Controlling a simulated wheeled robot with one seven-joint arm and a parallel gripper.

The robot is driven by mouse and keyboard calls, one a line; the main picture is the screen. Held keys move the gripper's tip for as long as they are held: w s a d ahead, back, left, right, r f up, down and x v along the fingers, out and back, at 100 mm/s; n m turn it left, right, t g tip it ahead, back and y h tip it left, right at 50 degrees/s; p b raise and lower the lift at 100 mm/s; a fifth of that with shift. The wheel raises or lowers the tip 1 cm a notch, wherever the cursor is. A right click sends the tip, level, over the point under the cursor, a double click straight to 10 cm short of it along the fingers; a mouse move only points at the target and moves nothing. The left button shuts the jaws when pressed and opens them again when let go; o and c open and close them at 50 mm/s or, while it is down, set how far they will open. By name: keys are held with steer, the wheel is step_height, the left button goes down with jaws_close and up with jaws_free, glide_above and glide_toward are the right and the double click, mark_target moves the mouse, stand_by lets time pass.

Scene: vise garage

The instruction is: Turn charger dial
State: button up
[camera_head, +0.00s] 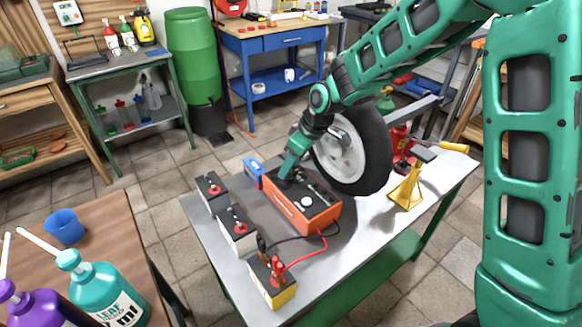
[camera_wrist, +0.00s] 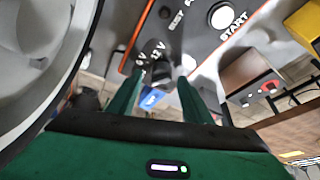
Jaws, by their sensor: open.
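The charger (camera_head: 292,211) is an orange box with a dark top panel on the grey-topped table. In the wrist view its panel (camera_wrist: 185,38) shows "6 V", "12 V" and "START" lettering and a white button (camera_wrist: 221,16). A dark knob, seemingly the dial (camera_wrist: 160,72), shows beside the voltage marks, between my fingertips in that picture. My gripper (camera_wrist: 160,82) is open, with one green finger on each side of the dial. I cannot tell whether the fingers touch it. In the head view my gripper (camera_head: 287,172) points down at the charger's far left end and hides the dial.
A wheel with a tire (camera_head: 352,150) stands right behind the charger, close to my arm. Batteries (camera_head: 237,228) line the table's left side; cables run from the charger to the front battery (camera_head: 270,282). A yellow stand (camera_head: 406,188) is at right.

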steer(key=shift+x, duration=0.8)
steer(key=shift+c, duration=0.3)
